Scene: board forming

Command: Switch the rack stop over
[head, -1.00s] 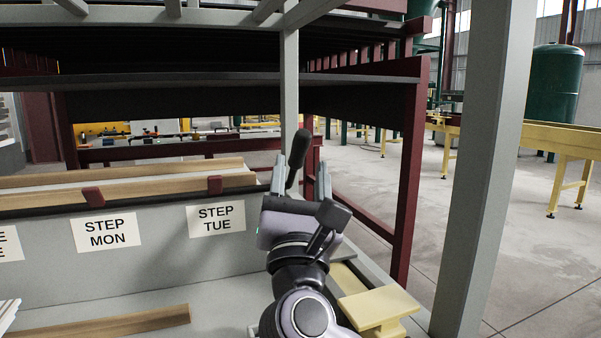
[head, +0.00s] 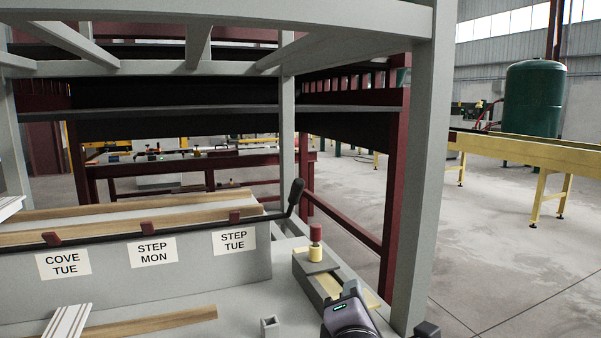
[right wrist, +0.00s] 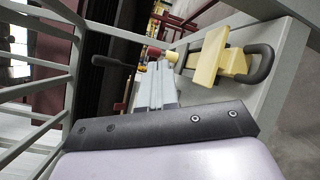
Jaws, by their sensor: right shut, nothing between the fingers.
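The rack stop is a long black bar (head: 180,231) with dark red tabs (head: 133,228) along the top of the grey rack wall. Its black-gripped lever (head: 296,196) stands at the right end, leaning slightly right. The lever also shows in the right wrist view (right wrist: 112,62), at upper left. My right gripper (right wrist: 155,85) is shut and empty, clear of the lever. In the head view its body is at the bottom edge, right of and nearer than the lever, with its fingertips hard to make out. My left gripper is out of view.
Wooden boards (head: 140,218) lie behind the labelled wall. A red knob (head: 316,233) on a yellow collar stands near the lever. A yellow block (right wrist: 210,57) and a black loop handle (right wrist: 263,64) are close by. A grey post (head: 425,180) rises at right.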

